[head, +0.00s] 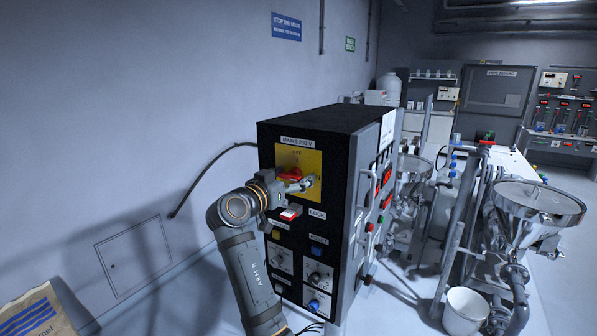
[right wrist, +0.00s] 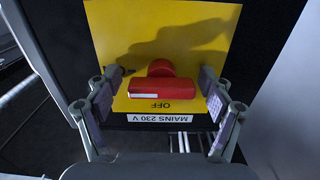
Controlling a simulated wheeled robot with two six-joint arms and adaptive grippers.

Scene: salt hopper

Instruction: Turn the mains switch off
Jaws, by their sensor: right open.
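The mains switch is a red turning handle (right wrist: 160,88) on a yellow plate (right wrist: 190,30), upside down in the right wrist view. Its bar lies crosswise, with a white mark at its left end there. The word OFF shows beside it, nearer the MAINS 230 V label (right wrist: 160,118). In the head view the red handle (head: 290,173) is on the upper front of the black cabinet (head: 314,120), partly hidden by my right gripper (head: 298,186). My right gripper (right wrist: 161,92) is open, one finger at either side of the handle, with gaps visible. My left gripper is out of view.
Below the plate, a red and white switch (head: 291,212) sits near the LOCK label (head: 317,213), with knobs and buttons lower down. Steel hoppers (head: 540,203) and a white bucket (head: 466,308) stand to the right. A cable (head: 207,167) runs along the left wall.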

